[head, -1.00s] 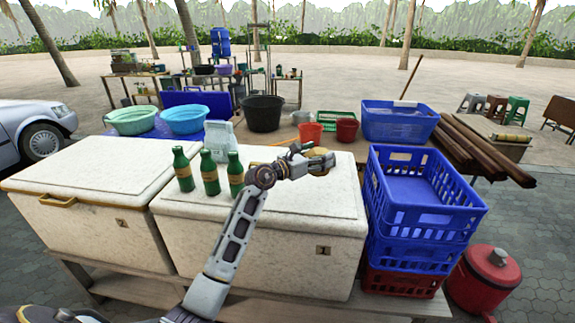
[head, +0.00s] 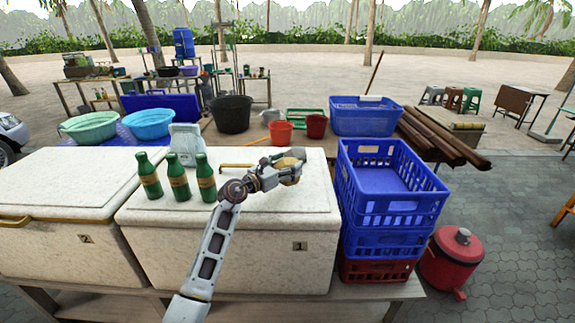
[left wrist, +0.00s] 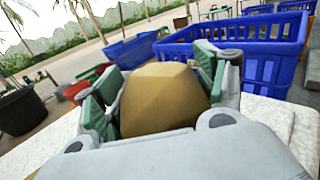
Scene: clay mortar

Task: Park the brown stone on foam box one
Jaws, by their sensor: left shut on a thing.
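My left gripper (head: 293,163) is shut on the brown stone, seen over the right-hand part of the foam box marked 1 (head: 245,220). My right gripper is not in view.
Green bottles (head: 178,177) stand on box one's lid, left of my arm. Foam box two (head: 60,240) is to the left. Stacked blue crates (head: 390,195) stand close on the right. The lid's front right is clear.

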